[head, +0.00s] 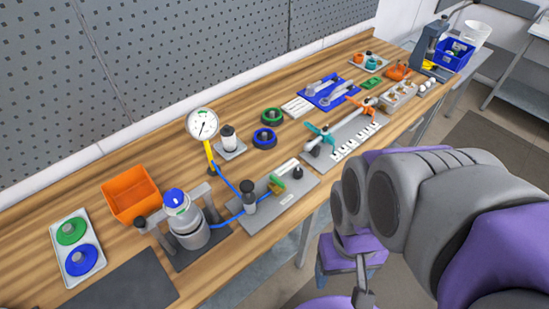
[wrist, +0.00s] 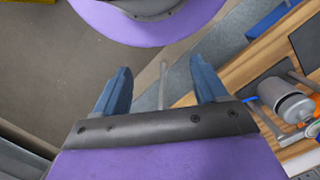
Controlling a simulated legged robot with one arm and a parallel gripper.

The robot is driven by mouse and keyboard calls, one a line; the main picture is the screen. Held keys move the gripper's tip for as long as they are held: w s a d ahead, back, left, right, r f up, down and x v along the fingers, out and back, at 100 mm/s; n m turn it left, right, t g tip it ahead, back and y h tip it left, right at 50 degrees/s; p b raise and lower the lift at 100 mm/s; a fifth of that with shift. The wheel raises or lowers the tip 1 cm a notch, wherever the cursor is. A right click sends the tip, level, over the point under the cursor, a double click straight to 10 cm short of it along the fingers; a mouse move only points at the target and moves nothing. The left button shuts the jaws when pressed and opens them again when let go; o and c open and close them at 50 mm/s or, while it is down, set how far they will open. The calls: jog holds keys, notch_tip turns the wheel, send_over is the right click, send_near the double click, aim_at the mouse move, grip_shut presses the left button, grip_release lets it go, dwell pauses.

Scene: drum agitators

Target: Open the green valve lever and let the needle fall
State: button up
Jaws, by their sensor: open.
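The green valve lever (head: 277,186) sits on a grey plate (head: 262,221) near the front edge of the bench. A round white gauge (head: 202,125) with a dark needle stands behind and left of it on a yellow stem. A blue hose (head: 225,177) runs from near the gauge's stem to the plate's fittings. My gripper (wrist: 162,87) is open and empty in the wrist view, its two blue fingers apart over floor and the bench edge. It is off the bench, apart from the lever. In the head view my arm largely hides it.
A grey canister (head: 190,231) with a blue top stands left of the valve plate. An orange bin (head: 131,194) and a tray (head: 78,248) with green and blue discs lie further left. A rack (head: 345,140) with orange and teal handles stands right of the valve.

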jog(key=shift+o, duration=0.7)
jog(key=shift+w+a+r, duration=0.1)
jog(key=shift+w+r, duration=0.05)
jog(key=shift+w, duration=0.2)
jog(key=shift+o, duration=1.1)
jog(key=w+a+r, duration=0.1)
jog(key=w+r, duration=0.1)
jog(key=w, duration=0.4)
jog(key=w+a+r+m+y, duration=0.1)
jog(key=w+a+r, duration=0.1)
jog(key=w, duration=0.4)
jog(key=shift+a+p, duration=0.25)
jog(key=shift+p, duration=0.1)
jog(key=m+g+y+p, duration=0.1)
jog(key=m+y, duration=0.1)
jog(key=m, duration=0.3)
send_over(277, 179)
jog(key=s+d, duration=0.2)
jog(key=d, duration=0.1)
notch_tip(277, 179, down, 3)
jog(key=w+d+f+m, duration=0.2)
jog(key=w+f+m, duration=0.2)
jog(key=w+f, duration=0.25)
jog(key=x, duration=0.5)
jog(key=b+x, duration=0.1)
jog(key=x, duration=1)
jog(key=shift+s+a+b, duration=0.2)
jog(key=shift+a+b, duration=0.1)
jog(key=shift+b, duration=0.1)
jog(key=shift+c, duration=0.4)
